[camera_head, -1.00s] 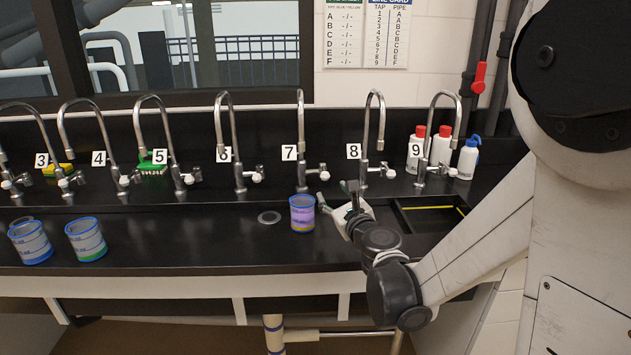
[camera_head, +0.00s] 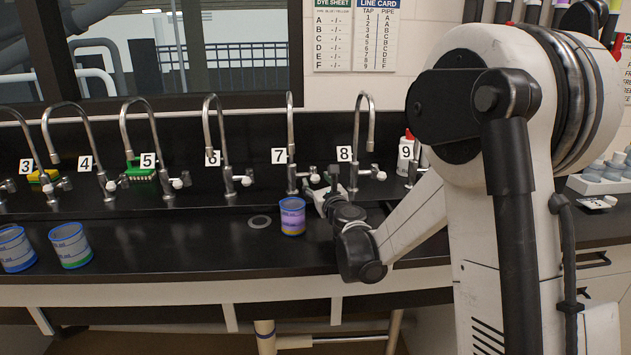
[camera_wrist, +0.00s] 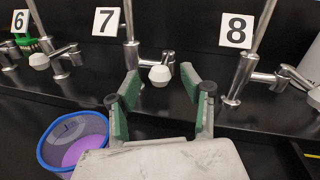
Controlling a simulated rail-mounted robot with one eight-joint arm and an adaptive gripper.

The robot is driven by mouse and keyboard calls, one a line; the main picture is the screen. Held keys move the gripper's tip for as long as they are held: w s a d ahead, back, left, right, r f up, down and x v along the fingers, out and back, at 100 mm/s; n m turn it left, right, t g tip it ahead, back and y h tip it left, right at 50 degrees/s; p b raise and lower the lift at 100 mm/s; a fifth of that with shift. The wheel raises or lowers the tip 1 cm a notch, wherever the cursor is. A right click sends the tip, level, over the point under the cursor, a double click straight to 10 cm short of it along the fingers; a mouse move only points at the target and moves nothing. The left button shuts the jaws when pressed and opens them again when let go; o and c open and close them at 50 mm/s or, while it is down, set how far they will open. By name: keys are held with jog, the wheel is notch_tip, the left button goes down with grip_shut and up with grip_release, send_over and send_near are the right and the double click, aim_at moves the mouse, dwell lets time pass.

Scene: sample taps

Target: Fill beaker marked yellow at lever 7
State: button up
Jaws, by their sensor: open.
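A blue-rimmed beaker with a yellow band near its base and purple contents (camera_head: 292,218) stands upright on the bench in front of tap 7 (camera_head: 291,140). It also shows at the lower left of the wrist view (camera_wrist: 70,150), left of my gripper. My gripper (camera_head: 322,188) is open, with green-padded fingers. In the wrist view the white lever knob of tap 7 (camera_wrist: 160,76) appears in the gap between the fingertips (camera_wrist: 160,90). Whether the fingers touch it I cannot tell. No water stream shows at tap 7.
A green-banded beaker (camera_head: 70,246) and another beaker (camera_head: 14,249) stand at the left. Tap 8 (camera_head: 357,135) and its lever are close on my gripper's right. A round drain (camera_head: 259,222) lies left of the yellow-banded beaker. The bench front is mostly clear.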

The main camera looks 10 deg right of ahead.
jog(key=shift+w, duration=1)
grip_shut()
jog(key=shift+a, duration=0.1)
